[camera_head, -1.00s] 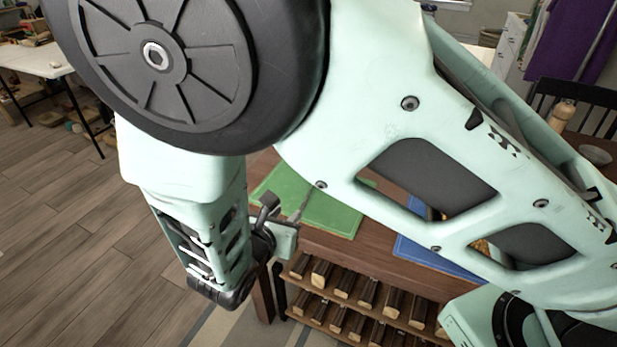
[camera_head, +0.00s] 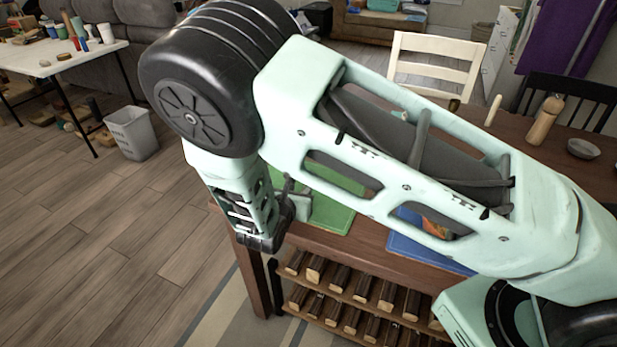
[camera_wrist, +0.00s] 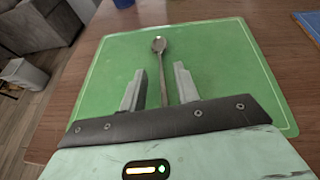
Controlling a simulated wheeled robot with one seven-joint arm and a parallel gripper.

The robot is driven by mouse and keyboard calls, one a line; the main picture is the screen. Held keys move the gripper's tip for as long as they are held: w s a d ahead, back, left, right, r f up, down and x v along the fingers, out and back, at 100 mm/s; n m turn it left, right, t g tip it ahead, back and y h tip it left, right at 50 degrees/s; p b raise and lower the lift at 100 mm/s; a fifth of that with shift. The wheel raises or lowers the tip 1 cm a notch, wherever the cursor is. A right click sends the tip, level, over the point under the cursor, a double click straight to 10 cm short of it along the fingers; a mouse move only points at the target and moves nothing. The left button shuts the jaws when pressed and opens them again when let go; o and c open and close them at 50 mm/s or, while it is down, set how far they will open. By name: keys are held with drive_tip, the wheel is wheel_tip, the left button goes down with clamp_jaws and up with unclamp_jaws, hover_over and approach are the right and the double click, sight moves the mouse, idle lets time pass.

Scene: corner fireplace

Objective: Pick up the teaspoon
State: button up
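The teaspoon (camera_wrist: 159,46) is a metal spoon lying on the green mat (camera_wrist: 215,50) in the wrist view. Its bowl points away from me and its handle runs back between my fingers. My gripper (camera_wrist: 160,70) is open, with one finger on each side of the handle and a gap on both sides. The near end of the handle is hidden by my gripper's body. In the head view my arm covers much of the green mat (camera_head: 334,216), and I cannot make out the teaspoon there.
The mat lies on a wooden table (camera_head: 365,245). A blue mat (camera_head: 405,246) is to its right. A pepper mill (camera_head: 543,120) and a bowl (camera_head: 583,149) stand farther right. A white chair (camera_head: 437,62) is behind. A bin (camera_head: 131,132) stands on open floor at left.

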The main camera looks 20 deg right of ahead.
sight(305, 184)
drive_tip(key=shift+x, duration=1.9)
clamp_jaws()
drive_tip(key=shift+r, duration=0.1)
